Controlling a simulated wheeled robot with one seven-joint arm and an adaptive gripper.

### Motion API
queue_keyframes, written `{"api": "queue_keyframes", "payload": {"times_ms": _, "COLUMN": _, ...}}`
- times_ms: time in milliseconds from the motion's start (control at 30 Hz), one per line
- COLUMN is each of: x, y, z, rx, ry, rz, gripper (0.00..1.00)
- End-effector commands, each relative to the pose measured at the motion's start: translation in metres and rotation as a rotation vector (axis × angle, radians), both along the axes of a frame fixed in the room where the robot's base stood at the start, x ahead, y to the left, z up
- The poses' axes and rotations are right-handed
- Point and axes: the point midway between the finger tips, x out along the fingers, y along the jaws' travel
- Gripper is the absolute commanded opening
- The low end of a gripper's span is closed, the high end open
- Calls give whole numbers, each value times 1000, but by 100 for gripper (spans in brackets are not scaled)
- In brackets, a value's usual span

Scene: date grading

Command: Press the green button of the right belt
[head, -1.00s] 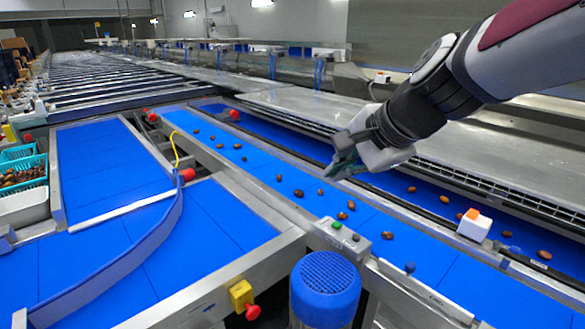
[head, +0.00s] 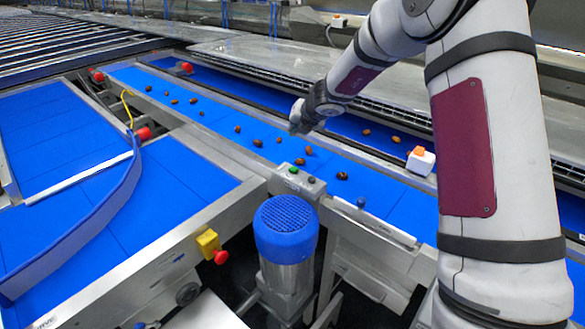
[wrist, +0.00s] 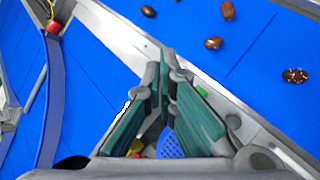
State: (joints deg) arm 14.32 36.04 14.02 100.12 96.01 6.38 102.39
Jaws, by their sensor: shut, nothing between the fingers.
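The green button (head: 293,170) sits on a small grey control box (head: 319,190) at the near edge of the blue belt with dates (head: 222,125). A dark button (head: 311,179) is beside it. My gripper (head: 296,129) is shut and empty, above the belt and beyond the box in the head view. In the wrist view its green-padded fingers (wrist: 168,62) meet at their tips. The green button (wrist: 202,90) shows just right of the fingers there, partly crowded by them. The fingertips look apart from the button.
A motor with a blue cover (head: 286,228) stands in front of the box. A yellow box with a red button (head: 220,257) is left of it. Dates (head: 257,142) lie on the belt. An orange-topped white box (head: 421,162) stands on the far side.

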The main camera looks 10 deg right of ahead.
Motion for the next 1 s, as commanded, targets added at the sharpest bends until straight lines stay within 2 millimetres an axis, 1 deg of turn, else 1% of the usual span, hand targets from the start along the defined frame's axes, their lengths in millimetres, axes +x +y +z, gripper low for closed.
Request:
{"api": "queue_keyframes", "payload": {"times_ms": 33, "x": 2, "y": -4, "z": -10, "rx": 36, "ry": 19, "rz": -45, "gripper": 0}}
{"api": "queue_keyframes", "payload": {"times_ms": 100, "x": 5, "y": -8, "z": -19, "rx": 74, "ry": 37, "rz": -97, "gripper": 0}}
{"api": "queue_keyframes", "payload": {"times_ms": 200, "x": 7, "y": -11, "z": -26, "rx": 105, "ry": 52, "rz": -138, "gripper": 0}}
{"api": "queue_keyframes", "payload": {"times_ms": 667, "x": 7, "y": -11, "z": -30, "rx": 110, "ry": 57, "rz": -145, "gripper": 0}}
{"api": "queue_keyframes", "payload": {"times_ms": 933, "x": 9, "y": -10, "z": -50, "rx": 108, "ry": 54, "rz": -143, "gripper": 0}}
{"api": "queue_keyframes", "payload": {"times_ms": 1000, "x": 9, "y": -9, "z": -61, "rx": 109, "ry": 58, "rz": -142, "gripper": 0}}
